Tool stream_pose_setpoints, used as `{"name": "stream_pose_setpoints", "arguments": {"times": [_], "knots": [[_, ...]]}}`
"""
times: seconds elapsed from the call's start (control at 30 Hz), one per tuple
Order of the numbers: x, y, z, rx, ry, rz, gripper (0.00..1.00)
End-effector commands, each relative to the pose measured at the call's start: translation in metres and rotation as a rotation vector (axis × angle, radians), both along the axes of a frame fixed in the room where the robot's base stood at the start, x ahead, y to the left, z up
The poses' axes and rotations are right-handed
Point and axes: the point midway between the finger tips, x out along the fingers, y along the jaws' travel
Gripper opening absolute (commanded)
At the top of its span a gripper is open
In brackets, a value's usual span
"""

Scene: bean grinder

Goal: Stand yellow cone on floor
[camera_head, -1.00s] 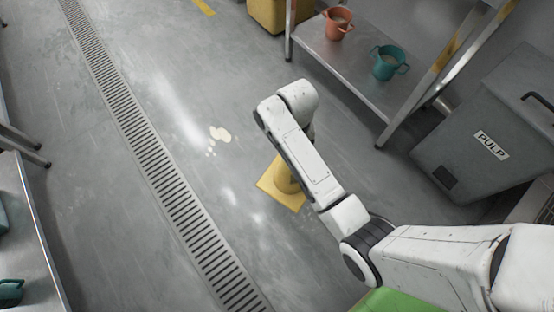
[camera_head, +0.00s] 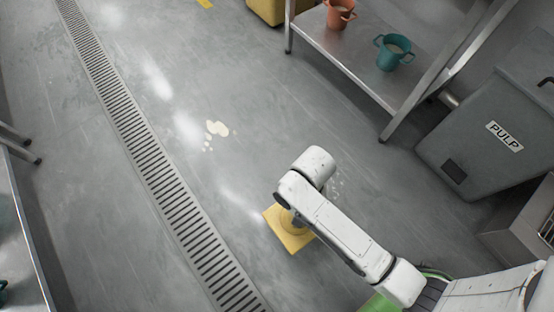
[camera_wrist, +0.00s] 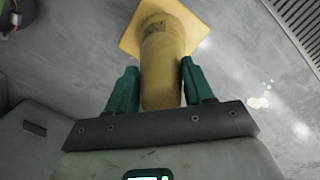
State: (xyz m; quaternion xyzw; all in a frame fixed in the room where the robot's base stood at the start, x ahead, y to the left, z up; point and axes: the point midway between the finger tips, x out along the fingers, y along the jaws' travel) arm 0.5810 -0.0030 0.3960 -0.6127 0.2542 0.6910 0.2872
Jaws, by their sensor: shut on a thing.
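The yellow cone (camera_head: 287,231) shows in the head view below my arm's end, mostly its square base, with the rest hidden by the arm. In the wrist view the cone's body (camera_wrist: 162,70) lies between the two green fingers of my gripper (camera_wrist: 162,88), which is shut on it. Its square base is at the far end, away from the palm. In the head view my fingers are hidden behind my arm. I cannot tell whether the base touches the floor. A pale spill (camera_head: 218,128) lies on the floor up and left of the cone.
A slotted drain (camera_head: 150,165) runs along the floor on the left. A metal shelf (camera_head: 350,62) with an orange pot (camera_head: 340,15) and a teal pot (camera_head: 393,52) stands at upper right. A grey PULP bin (camera_head: 490,155) stands at right. Floor around the spill is clear.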

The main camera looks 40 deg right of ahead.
Motion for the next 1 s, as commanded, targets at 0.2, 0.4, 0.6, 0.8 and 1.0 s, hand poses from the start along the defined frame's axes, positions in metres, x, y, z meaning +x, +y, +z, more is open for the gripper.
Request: {"name": "stream_pose_setpoints", "arguments": {"times": [0.2,0.4,0.6,0.8,1.0], "knots": [[0.045,0.003,-0.023,0.000,-0.003,0.002,0.00],[0.077,0.003,-0.050,0.000,0.001,0.002,0.00],[0.099,0.004,-0.073,0.000,0.000,0.001,0.00],[0.107,0.004,-0.081,0.000,0.000,0.001,0.00],[0.113,0.005,-0.104,-0.001,0.002,0.001,0.00]]}}
